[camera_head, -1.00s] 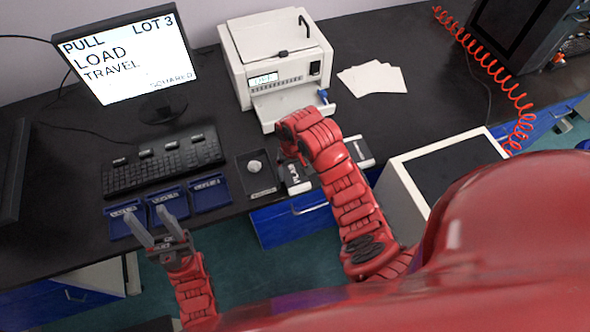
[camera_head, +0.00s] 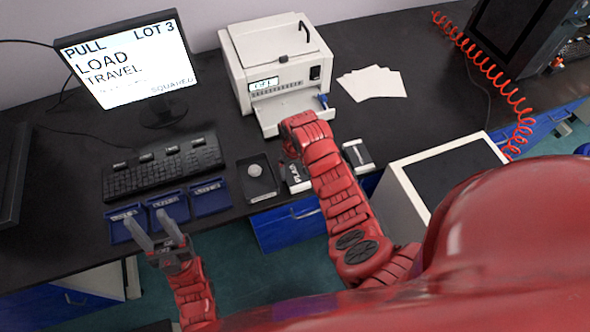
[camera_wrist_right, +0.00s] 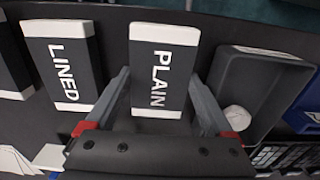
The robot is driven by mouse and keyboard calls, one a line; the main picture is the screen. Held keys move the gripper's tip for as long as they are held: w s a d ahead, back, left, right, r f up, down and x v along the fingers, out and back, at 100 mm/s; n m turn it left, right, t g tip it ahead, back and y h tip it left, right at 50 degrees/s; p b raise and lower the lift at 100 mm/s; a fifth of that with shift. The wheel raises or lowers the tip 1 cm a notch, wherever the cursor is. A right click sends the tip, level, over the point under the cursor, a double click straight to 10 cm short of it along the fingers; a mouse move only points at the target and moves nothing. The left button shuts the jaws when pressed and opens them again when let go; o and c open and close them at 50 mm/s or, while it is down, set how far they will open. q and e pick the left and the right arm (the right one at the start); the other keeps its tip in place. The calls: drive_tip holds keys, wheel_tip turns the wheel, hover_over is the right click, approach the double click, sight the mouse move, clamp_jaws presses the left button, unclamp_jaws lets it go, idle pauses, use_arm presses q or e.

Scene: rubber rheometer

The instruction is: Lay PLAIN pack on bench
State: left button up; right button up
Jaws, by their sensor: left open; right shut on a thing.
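The PLAIN pack (camera_wrist_right: 159,75), dark with white ends, lies flat between the two fingers of my right gripper (camera_wrist_right: 160,82) in the right wrist view. The gripper is shut on its sides. In the head view the PLAIN pack (camera_head: 297,182) shows at the bench's front, partly hidden by my right arm; I cannot tell whether it touches the bench (camera_head: 225,130). My left gripper (camera_head: 150,221) is open and empty in front of the blue trays.
A dark tray (camera_head: 241,169) with a round pale piece (camera_head: 255,170) stands left of the PLAIN pack. Blue trays (camera_head: 211,197) and a keyboard (camera_head: 165,170) are further left. A white machine (camera_head: 275,60) stands behind, with white sheets (camera_head: 372,84) at its right.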

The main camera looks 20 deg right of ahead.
drive_tip(key=o, duration=1.2)
drive_tip(key=shift+f, duration=0.1)
drive_tip(key=shift+o, duration=0.2)
